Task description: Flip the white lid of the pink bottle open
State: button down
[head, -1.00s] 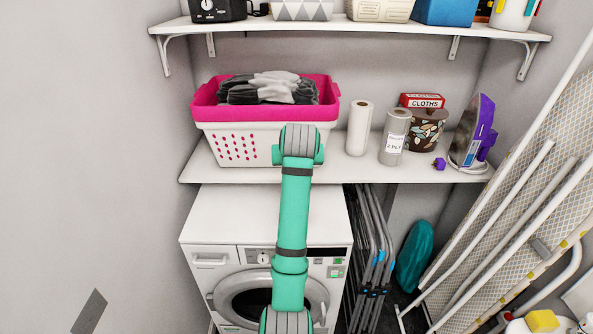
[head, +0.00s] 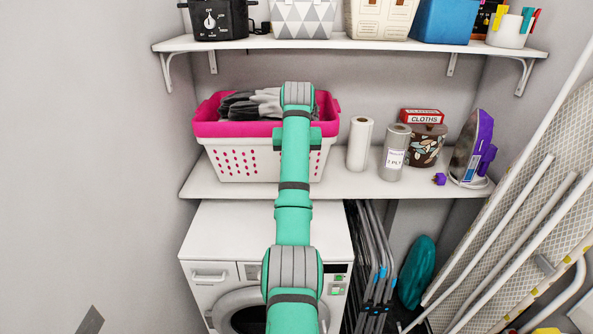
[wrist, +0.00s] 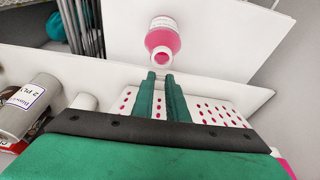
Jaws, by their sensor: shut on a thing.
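The pink bottle (wrist: 163,40) shows in the wrist view, against the white washing machine top. It has a white label, and its narrow neck faces the camera. A small pale spot at the neck looks like the white lid (wrist: 162,56), but it is too small to tell how far it is tilted. My gripper (wrist: 160,76) has its two green fingers close together, with the tips right by the neck. It is shut on what seems to be the lid; the contact itself is not clear. In the head view my arm hides the gripper and bottle.
A white and pink laundry basket (head: 240,155) with dark cloths is on the shelf (head: 370,187), behind my arm. Paper rolls (head: 360,143), a cloths box (head: 421,115) and an iron (head: 470,150) stand to its right. The washing machine (head: 225,250) is below.

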jog(key=shift+w+f+g, duration=0.1)
jog(key=shift+w+g, duration=0.45)
jog(key=shift+g, duration=0.35)
dwell(0.3)
jog(key=c, duration=1.7)
grip_release()
jog(key=shift+a, duration=0.1)
jog(key=shift+r, duration=0.55)
jog(key=r, duration=0.3)
jog(key=s+r, duration=0.1)
jog(key=r, duration=0.5)
jog(key=shift+s+r, duration=0.35)
